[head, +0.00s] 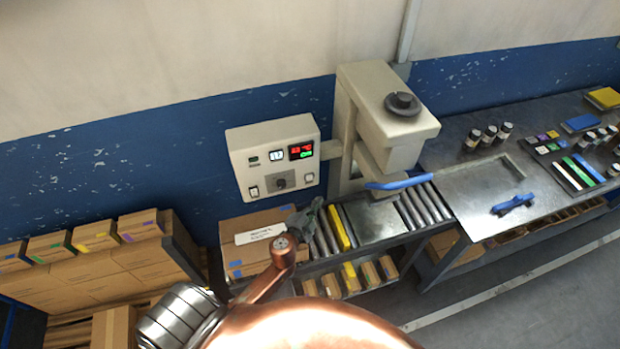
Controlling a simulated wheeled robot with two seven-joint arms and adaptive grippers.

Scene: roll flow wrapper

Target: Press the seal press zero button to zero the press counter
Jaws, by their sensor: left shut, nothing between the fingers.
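A pale control box (236,160) is mounted on the left of the beige seal press (365,90). It carries a red and green lit display (301,151), a small white counter window (276,156), a dark knob plate (281,182) and small white switches or buttons at its lower left (254,191) and lower right (309,178). Their labels are too small to read, so I cannot tell which is the zero button. My left gripper (312,207) is shut and empty, below the box's lower right corner in the picture, apart from the box. My right gripper is not in view.
A roller conveyor (418,206) with a yellow bar (339,227) runs under the press. A blue handle (398,184) juts out in front. A cardboard box (240,226) stands left of my gripper. A metal bench (470,190) with bottles is at right; stacked cartons (85,270) at left.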

